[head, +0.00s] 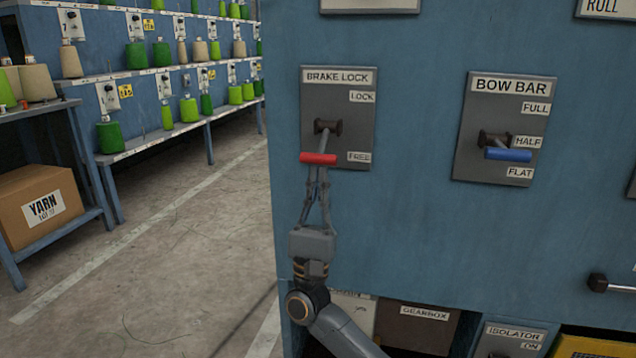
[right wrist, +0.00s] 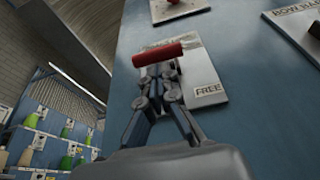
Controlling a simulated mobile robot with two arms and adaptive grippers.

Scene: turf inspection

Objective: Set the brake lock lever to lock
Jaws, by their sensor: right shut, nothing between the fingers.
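The brake lock lever (head: 318,158) has a red handle and a grey arm on a dark pivot, on a grey plate (head: 352,105) labelled BRAKE LOCK. LOCK is marked at the upper right of the plate and FREE at the lower right. The handle points down, level with FREE. My right gripper (head: 318,176) is shut and empty, its fingertips just below the red handle. In the right wrist view the red handle (right wrist: 159,55) lies across the fingertips (right wrist: 158,78); I cannot tell whether they touch. My left gripper is not in view.
A BOW BAR plate with a blue-handled lever (head: 508,155) is to the right on the same blue panel. A dark knob (head: 598,283) sticks out at the lower right. Yarn shelves and a carton (head: 42,207) stand left, beyond open floor.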

